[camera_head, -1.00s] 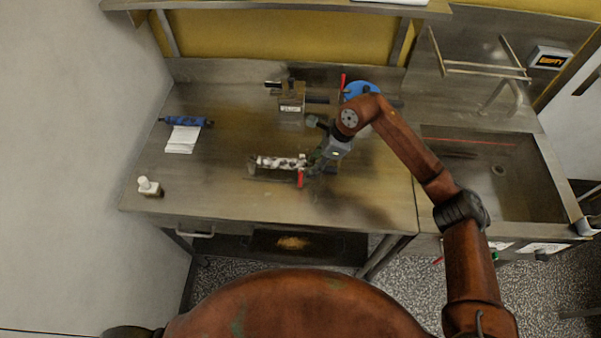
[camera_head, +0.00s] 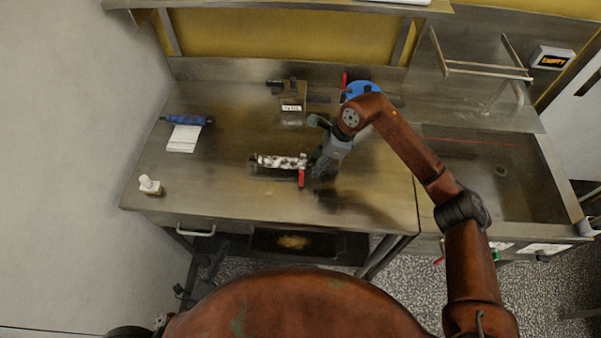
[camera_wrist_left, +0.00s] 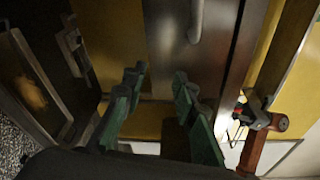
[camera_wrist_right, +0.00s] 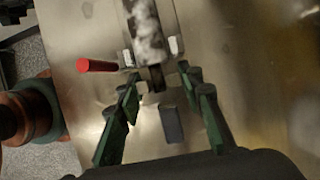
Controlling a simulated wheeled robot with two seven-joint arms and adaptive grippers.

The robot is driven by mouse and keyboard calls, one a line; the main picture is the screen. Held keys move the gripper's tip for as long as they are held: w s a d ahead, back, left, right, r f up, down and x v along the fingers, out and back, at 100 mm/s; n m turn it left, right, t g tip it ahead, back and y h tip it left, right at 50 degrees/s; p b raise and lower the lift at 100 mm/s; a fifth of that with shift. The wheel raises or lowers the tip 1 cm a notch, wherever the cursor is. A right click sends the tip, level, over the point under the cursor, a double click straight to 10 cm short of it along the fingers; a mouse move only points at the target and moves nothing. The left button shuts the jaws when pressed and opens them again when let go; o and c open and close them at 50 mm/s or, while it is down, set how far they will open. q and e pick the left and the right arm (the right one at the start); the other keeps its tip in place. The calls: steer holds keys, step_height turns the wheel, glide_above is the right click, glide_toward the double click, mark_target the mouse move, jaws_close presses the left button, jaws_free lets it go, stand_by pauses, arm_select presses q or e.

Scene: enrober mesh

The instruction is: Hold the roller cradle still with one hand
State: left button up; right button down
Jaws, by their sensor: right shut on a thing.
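The roller cradle (camera_head: 280,169) lies on the steel table, holding a roller mottled white and dark (camera_head: 277,161). A red handle (camera_head: 301,178) stands at its right end; it also shows in the right wrist view (camera_wrist_right: 97,65). My right gripper (camera_head: 318,168) is at that right end. In the right wrist view its green fingers (camera_wrist_right: 158,75) are on both sides of the cradle's end and shut on it.
A blue roller (camera_head: 187,119) and white paper (camera_head: 183,138) lie at the table's left. A white bottle (camera_head: 150,185) stands at the front left. A metal block (camera_head: 292,98) and a blue disc (camera_head: 362,90) are at the back. A sink (camera_head: 490,175) is at right.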

arm_select(q)
steer(key=r+n, duration=0.1)
steer(key=r, duration=0.3)
steer(key=d+r+n+t, duration=0.1)
steer(key=r+n, duration=0.1)
steer(key=r, duration=0.1)
steer(key=w+r+n+t, duration=0.1)
steer(key=r, duration=0.3)
steer(key=shift+d+r+n+h, duration=0.3)
steer(key=shift+h, duration=0.1)
steer(key=d+r+m+g+h, duration=0.7)
steer(key=r+m, duration=0.4)
steer(key=m, duration=0.3)
steer(key=d+r+m+g+h, duration=0.6)
steer(key=r+m+h, duration=0.45)
steer(key=m, duration=0.25)
steer(key=m+g+y, duration=0.2)
steer(key=m+y, duration=0.2)
steer(key=m, duration=0.2)
glide_toward(301, 174)
steer(key=x, duration=0.6)
steer(key=f+x, duration=0.1)
steer(key=x, duration=0.3)
steer(key=shift+w, duration=0.4)
steer(key=shift+c, duration=0.2)
jaws_close()
